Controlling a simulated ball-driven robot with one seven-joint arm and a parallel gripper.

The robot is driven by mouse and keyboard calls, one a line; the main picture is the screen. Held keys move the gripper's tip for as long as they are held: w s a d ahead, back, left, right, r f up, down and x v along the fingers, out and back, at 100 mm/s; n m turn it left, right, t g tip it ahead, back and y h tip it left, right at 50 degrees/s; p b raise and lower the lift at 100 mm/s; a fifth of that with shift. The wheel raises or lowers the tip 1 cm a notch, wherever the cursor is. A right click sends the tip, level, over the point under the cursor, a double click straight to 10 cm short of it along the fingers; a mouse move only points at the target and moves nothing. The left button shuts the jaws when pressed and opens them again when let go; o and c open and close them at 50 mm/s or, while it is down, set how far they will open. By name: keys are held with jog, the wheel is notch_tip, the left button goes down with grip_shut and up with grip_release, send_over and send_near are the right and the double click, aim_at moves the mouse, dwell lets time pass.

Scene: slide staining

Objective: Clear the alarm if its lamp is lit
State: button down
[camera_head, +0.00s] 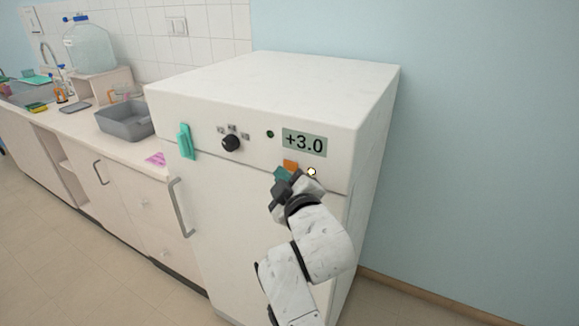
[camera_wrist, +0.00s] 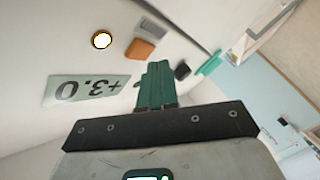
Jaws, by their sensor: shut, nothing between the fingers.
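The white cabinet (camera_head: 240,200) has a front panel with a display (camera_head: 304,142) reading +3.0. Below the display is a small round lamp (camera_head: 312,172), glowing bright white-yellow; it also shows lit in the wrist view (camera_wrist: 102,40). Left of the lamp is an orange button (camera_head: 290,164), partly hidden by my gripper in the head view and plain in the wrist view (camera_wrist: 140,48). My gripper (camera_head: 282,174) is shut and empty, its green fingers (camera_wrist: 155,82) close to the button. I cannot tell whether they touch the panel.
A dark knob (camera_head: 231,143) and a dark green round spot (camera_head: 270,134) are on the panel. A teal handle-like piece (camera_head: 186,142) is at its left edge. A counter at left holds a grey tub (camera_head: 125,120) and a large bottle (camera_head: 90,48). Floor in front is clear.

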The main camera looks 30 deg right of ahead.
jog(key=shift+d+r, duration=0.1)
dwell(0.3)
jog(key=shift+w+d+p, duration=0.25)
jog(key=shift+p, duration=0.1)
jog(key=shift+w+d, duration=0.2)
jog(key=shift+d, duration=0.05)
dwell(0.7)
dwell(0.3)
jog(key=shift+s+a, duration=0.5)
jog(key=shift+a, duration=0.1)
jog(key=shift+s+a+b, duration=0.35)
jog(key=shift+s+a, duration=0.4)
jog(key=shift+a, duration=0.25)
jog(key=shift+s+a+b, duration=0.35)
jog(key=shift+s+a, duration=0.35)
jog(key=shift+a, duration=0.3)
